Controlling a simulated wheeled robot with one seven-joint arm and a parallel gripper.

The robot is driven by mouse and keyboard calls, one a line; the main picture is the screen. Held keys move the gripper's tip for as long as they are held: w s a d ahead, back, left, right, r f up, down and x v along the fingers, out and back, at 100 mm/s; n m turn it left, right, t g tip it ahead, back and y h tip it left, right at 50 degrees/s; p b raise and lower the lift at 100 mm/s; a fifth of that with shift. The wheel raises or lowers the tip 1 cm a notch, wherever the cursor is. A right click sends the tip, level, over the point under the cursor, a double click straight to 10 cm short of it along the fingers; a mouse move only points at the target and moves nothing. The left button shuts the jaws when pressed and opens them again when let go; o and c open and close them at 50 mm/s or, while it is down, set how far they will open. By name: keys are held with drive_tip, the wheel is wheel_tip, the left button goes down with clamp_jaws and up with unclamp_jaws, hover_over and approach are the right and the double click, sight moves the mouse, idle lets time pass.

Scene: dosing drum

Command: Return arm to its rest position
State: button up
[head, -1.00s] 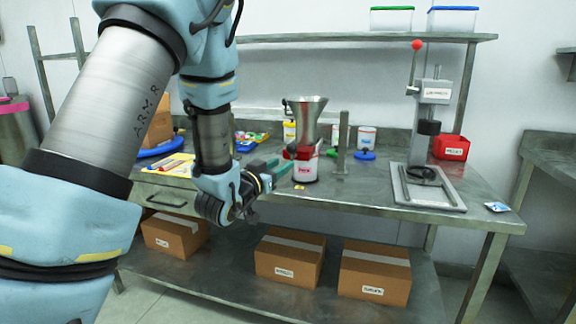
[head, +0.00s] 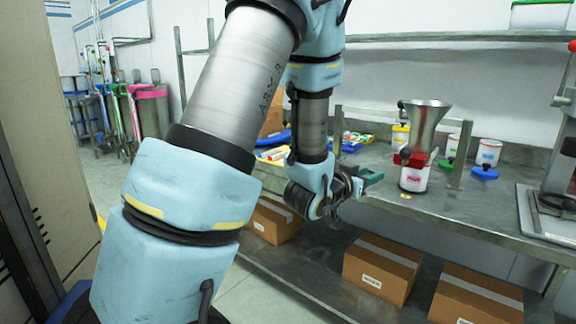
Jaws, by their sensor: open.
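My arm crosses the head view from the lower left, up and over, then down to my gripper (head: 368,183). The gripper is beside the front edge of the steel workbench (head: 490,219), at about bench-top height. Its green fingers point right and look empty. The jaws are open, though their gap is hard to make out at this angle. A metal funnel (head: 424,122) stands above a white and red container (head: 414,178) on the bench, right of my gripper and apart from it.
Cardboard boxes (head: 382,268) lie on the lower shelf under the bench. A press stand (head: 541,215) is at the right. A tall beige cabinet (head: 45,130) is close on the left. Bins (head: 150,110) stand far back.

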drive_tip(key=w+a+f+n+g+y+p, duration=0.1)
drive_tip(key=a+n+y+p, duration=0.3)
drive_tip(key=a, duration=0.6)
drive_tip(key=w+a+f+n+g+y, duration=0.1)
drive_tip(key=a+f+g+y, duration=0.1)
drive_tip(key=a+y, duration=0.6)
drive_tip(key=s+a+r+n+g+p, duration=0.1)
drive_tip(key=s+a+g, duration=0.5)
drive_tip(key=s+a, duration=0.7)
drive_tip(key=n+p, duration=0.1)
drive_tip(key=n, duration=0.1)
drive_tip(key=shift+s+r+n+y, duration=0.3)
drive_tip(key=shift+s+n, duration=0.1)
drive_tip(key=shift+c, duration=0.2)
